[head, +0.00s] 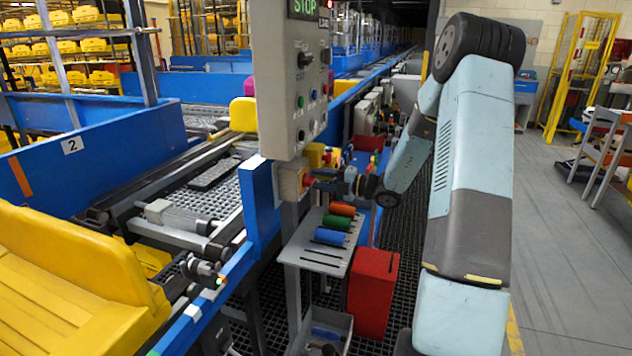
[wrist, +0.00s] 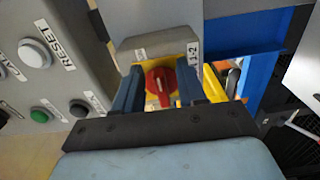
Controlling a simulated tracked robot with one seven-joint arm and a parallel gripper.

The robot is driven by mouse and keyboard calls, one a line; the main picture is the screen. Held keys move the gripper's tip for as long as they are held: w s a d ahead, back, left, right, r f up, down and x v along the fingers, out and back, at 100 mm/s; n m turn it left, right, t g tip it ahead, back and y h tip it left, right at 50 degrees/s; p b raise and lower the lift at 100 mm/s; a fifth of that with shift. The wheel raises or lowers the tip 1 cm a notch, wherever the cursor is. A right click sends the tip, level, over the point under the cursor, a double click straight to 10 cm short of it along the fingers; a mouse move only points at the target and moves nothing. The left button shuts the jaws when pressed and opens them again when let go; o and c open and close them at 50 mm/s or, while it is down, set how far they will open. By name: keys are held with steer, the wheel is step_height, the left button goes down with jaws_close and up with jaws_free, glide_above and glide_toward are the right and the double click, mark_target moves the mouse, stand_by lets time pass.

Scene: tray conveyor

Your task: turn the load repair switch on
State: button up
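A red rotary switch (wrist: 160,84) sits on a yellow plate of a small grey box (wrist: 158,44). Its ridge runs roughly up and down in the wrist view. In the head view the red knob (head: 306,180) shows on the yellow and grey box below the control panel. No name for the switch is legible. My gripper (wrist: 160,78) is open, one blue finger on each side of the knob, with gaps visible between fingers and knob. In the head view my gripper (head: 322,181) reaches the switch from the right.
The grey control panel (head: 290,85) with STOP display and buttons hangs above the switch. Its RESET button (wrist: 34,52) shows left in the wrist view. Below are a grey shelf with coloured cylinders (head: 334,222) and a red box (head: 372,292). The blue conveyor frame (head: 262,205) stands close left.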

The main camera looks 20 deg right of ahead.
steer(key=v, duration=1.3)
steer(key=shift+s+d, duration=0.25)
steer(key=shift+d, duration=0.05)
steer(key=s+a+r+n+g+h, duration=0.3)
steer(key=s+a+r+n+g, duration=0.2)
steer(key=s+a+n, duration=0.45)
steer(key=s+a+r+n+g+h, duration=0.2)
steer(key=s+a+r+n+g, duration=0.4)
steer(key=n, duration=0.6)
steer(key=s+r+n+t+h, duration=0.3)
steer(key=s+n, duration=0.4)
steer(key=n, duration=0.4)
steer(key=s+r+n+t+h, duration=0.3)
steer(key=s+n+h, duration=0.3)
steer(key=n, duration=0.5)
steer(key=shift+s+d+r+h, duration=0.15)
steer(key=shift+s+d+h, duration=0.2)
steer(key=shift+s, duration=0.85)
